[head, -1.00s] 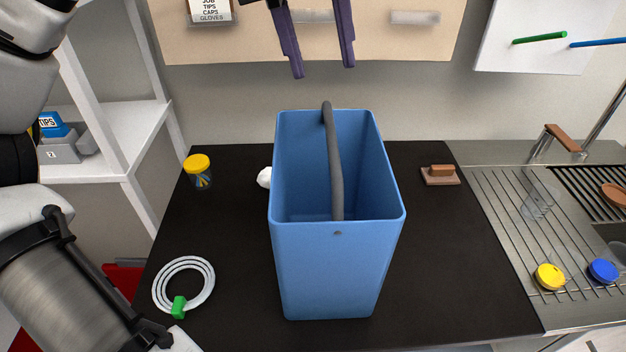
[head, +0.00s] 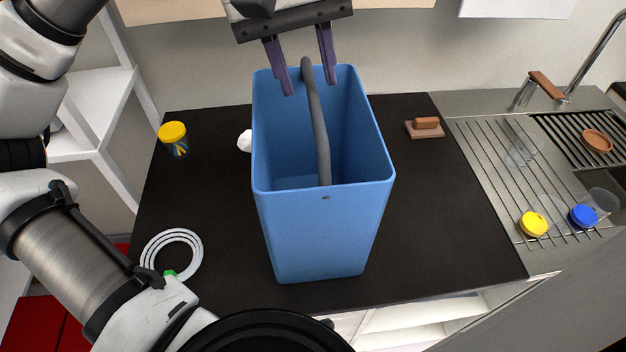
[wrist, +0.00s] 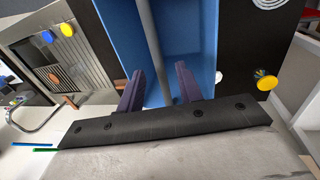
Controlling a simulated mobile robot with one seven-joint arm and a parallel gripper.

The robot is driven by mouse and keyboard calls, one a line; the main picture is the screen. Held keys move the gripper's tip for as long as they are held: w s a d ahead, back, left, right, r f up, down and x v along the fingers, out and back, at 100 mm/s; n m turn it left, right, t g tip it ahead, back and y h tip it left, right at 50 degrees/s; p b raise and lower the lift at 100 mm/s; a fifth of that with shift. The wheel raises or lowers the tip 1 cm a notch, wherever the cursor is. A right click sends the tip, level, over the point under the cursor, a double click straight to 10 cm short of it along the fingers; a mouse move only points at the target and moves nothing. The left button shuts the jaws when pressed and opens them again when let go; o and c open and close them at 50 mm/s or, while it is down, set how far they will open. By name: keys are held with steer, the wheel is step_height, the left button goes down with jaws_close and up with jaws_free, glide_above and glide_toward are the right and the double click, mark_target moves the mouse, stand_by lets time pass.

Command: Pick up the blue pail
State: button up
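The blue pail (head: 318,235) stands upright on the black counter, open at the top. Its grey handle (head: 318,125) is raised and arches over the opening. My gripper (head: 309,88) is over the pail's far part, its two purple fingers apart and pointing down. The fingers appear on either side of the handle's far end; how deep they reach is hard to tell. In the wrist view, my gripper (wrist: 160,85) has the handle (wrist: 152,45) running between its open fingers, and the pail (wrist: 190,40) lies beyond. No contact with the handle is visible.
The black counter (head: 420,230) has a yellow-lidded jar (head: 174,140) and a coiled white tube (head: 172,252) on the left, and a brown brush-like block (head: 425,128) on the right. Further right is a metal drainer with a yellow lid (head: 532,224) and a blue lid (head: 583,216).

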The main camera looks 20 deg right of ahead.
mark_target(311, 90)
steer(key=shift+w+d+f+p, duration=0.1)
steer(key=shift+d+f+p, duration=0.15)
steer(key=shift+f, duration=0.85)
steer(key=shift+d+f+p, duration=0.2)
steer(key=shift+f, duration=0.85)
steer(key=shift+c, duration=0.4)
jaws_close()
